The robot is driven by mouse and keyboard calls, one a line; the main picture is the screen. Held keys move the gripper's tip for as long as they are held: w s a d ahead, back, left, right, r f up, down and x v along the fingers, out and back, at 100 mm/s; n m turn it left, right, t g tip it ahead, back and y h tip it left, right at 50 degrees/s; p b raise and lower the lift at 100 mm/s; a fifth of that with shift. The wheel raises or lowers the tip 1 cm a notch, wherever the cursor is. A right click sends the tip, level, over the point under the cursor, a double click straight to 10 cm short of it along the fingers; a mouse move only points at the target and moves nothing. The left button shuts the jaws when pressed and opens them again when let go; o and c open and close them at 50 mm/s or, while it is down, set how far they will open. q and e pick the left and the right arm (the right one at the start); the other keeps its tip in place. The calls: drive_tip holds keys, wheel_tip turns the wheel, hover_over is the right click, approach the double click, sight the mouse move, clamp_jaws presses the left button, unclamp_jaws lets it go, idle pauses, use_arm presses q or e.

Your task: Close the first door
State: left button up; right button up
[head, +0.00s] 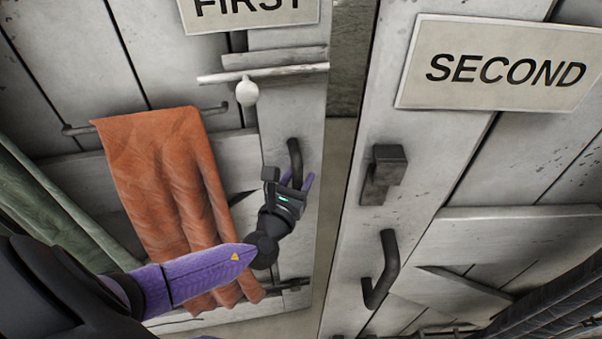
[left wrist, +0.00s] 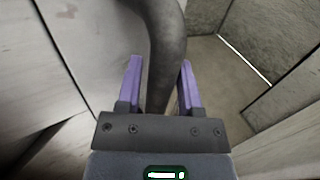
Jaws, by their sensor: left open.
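The first door (head: 235,130) is a pale plank door on the left in the head view, with a sign (head: 250,10) reading FIRST. A gap shows between its right edge and the second door. Its dark curved handle (head: 295,160) is near that edge. My left gripper (head: 300,182) is at the handle. In the left wrist view the handle (left wrist: 165,50) passes between the two purple fingers of my left gripper (left wrist: 160,82), which are open around it. Room shows between the handle and the right finger's tip. My right gripper is not in view.
The second door (head: 345,260), with its SECOND sign (head: 505,65), a dark block (head: 383,173) and a handle (head: 381,270), stands to the right. An orange cloth (head: 165,190) hangs from a rail on the first door. A white knob (head: 246,92) sits above the handle.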

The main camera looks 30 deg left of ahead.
use_arm(q)
drive_tip(key=shift+w+a, duration=0.1)
drive_tip(key=shift+w, duration=0.55)
clamp_jaws()
idle(1.0)
